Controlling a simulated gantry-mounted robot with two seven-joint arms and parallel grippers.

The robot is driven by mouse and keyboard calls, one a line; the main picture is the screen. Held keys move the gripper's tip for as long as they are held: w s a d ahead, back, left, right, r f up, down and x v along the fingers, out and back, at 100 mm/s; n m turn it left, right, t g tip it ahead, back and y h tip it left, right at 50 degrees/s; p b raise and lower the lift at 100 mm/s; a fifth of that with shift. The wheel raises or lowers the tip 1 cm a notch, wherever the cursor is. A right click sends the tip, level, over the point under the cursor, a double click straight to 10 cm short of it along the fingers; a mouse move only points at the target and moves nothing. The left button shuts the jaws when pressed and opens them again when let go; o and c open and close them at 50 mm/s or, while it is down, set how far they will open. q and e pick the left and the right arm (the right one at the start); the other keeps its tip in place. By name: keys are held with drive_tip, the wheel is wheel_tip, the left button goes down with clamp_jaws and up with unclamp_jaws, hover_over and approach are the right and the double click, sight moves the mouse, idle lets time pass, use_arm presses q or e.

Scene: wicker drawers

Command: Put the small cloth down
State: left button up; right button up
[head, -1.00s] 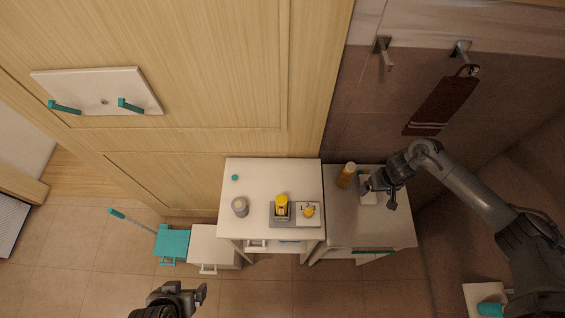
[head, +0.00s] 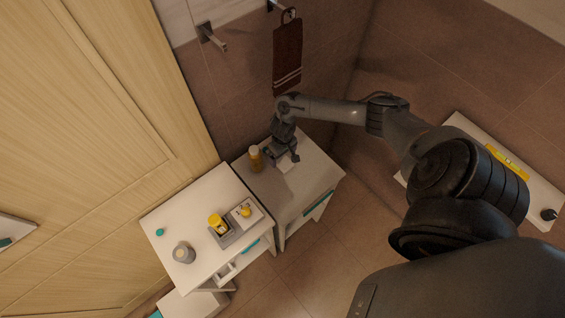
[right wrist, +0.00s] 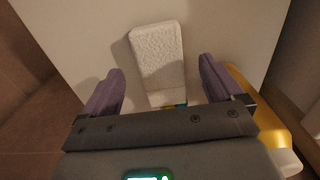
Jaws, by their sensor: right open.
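The small cloth (right wrist: 157,52) is a white, textured, folded rectangle. It lies flat on the top of the right-hand cabinet (head: 315,178), and its pale patch (head: 287,164) also shows in the head view. My right gripper (head: 284,155) is low over this cabinet top. In the right wrist view my right gripper (right wrist: 162,85) is open, one purple finger on each side of the cloth's near end, with gaps between. The cloth's near edge is partly hidden by the gripper body. My left gripper is out of view.
A yellow bottle (head: 255,159) stands close beside my right gripper. The left white cabinet (head: 166,216) carries a grey candle (head: 183,252), a teal cap (head: 159,232) and a grey tray with yellow items. A brown towel (head: 287,55) hangs on the wall behind.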

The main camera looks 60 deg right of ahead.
sight(283, 160)
drive_tip(key=shift+w+f, duration=0.1)
drive_tip(key=shift+f, duration=1.6)
drive_tip(key=shift+d, duration=0.1)
drive_tip(key=shift+c, duration=0.2)
drive_tip(key=c, duration=1.1)
drive_tip(key=shift+r, duration=0.15)
